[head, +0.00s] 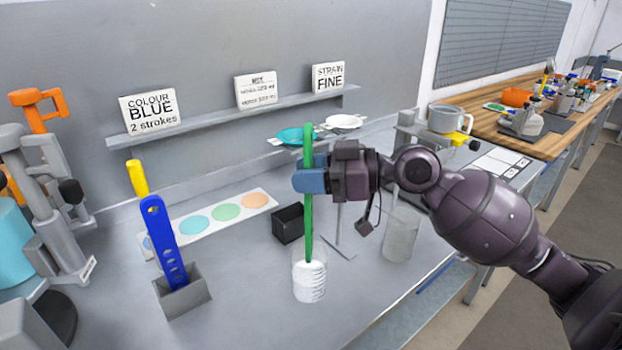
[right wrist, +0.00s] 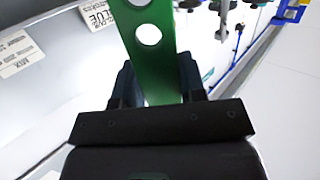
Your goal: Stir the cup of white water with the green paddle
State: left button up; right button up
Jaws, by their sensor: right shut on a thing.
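The green paddle (head: 308,180) stands nearly upright, its lower end down inside the cup of white water (head: 309,281). The cup is clear with measuring marks, and white liquid fills its lower part. My right gripper (head: 309,180) is shut on the green paddle above the cup. In the right wrist view the green paddle (right wrist: 152,50), with round holes, sits between the fingers of the right gripper (right wrist: 158,85). How deep the paddle tip reaches in the liquid is hard to tell. My left gripper is not in view.
A blue paddle (head: 162,235) and a yellow-handled tool (head: 137,178) stand at a grey holder (head: 184,295) on the left. A small black box (head: 288,223) is behind the cup. A clear container (head: 401,235) stands to the right. Signs line the back shelf (head: 220,120).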

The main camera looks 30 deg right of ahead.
aim_at(312, 136)
jog(key=shift+r+p, duration=0.4)
jog(key=shift+r, duration=0.5)
jog(key=shift+r+p, duration=0.65)
jog(key=shift+r, duration=0.3)
notch_tip(312, 136, up, 2)
jog(key=shift+p, duration=0.7)
jog(key=shift+r, duration=0.35)
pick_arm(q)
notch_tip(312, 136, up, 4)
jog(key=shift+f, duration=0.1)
